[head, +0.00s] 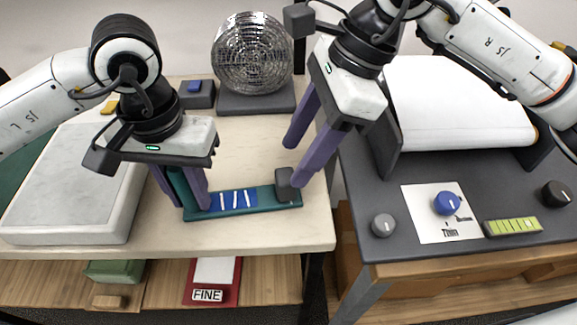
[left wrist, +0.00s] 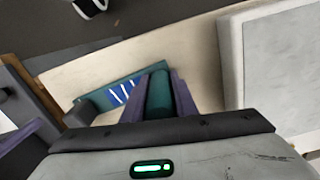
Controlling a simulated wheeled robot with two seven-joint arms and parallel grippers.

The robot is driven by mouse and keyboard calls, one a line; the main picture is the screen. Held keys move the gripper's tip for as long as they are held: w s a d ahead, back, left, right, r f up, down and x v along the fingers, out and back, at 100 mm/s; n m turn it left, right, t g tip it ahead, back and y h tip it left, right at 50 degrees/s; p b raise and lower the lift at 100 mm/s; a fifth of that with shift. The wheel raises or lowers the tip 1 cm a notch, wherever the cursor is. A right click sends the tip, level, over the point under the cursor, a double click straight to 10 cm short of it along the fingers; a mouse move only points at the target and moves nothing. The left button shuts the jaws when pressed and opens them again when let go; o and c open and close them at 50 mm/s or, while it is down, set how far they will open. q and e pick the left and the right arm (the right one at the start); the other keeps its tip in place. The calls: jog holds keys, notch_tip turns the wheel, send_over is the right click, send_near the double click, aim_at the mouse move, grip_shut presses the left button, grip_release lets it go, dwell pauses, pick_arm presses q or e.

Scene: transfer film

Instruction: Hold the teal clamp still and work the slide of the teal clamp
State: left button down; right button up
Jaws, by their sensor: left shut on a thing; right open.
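The teal clamp (head: 260,208) lies on the light table near its front edge. It has a blue striped patch (head: 233,199) and a dark grey block, its slide (head: 287,184), at the right end. My left gripper (head: 188,200) is shut on the clamp's upright teal part at the left end. In the left wrist view that teal part (left wrist: 159,93) sits between the purple fingers. My right gripper (head: 297,164) is open, its fingers spread above and beside the slide. One finger overlaps the slide's right side; I cannot tell whether they touch.
A grey slab (head: 75,185) lies left of the clamp. A round crinkled silver fan-like object (head: 252,55) stands at the back. To the right, a dark bench (head: 440,235) holds a white roll (head: 455,100) and knobs.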

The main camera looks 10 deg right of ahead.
jog(key=v, duration=0.6)
pick_arm(q)
jog(key=c, duration=1.4)
grip_release()
jog(key=shift+o, duration=0.2)
jog(key=shift+r, duration=0.1)
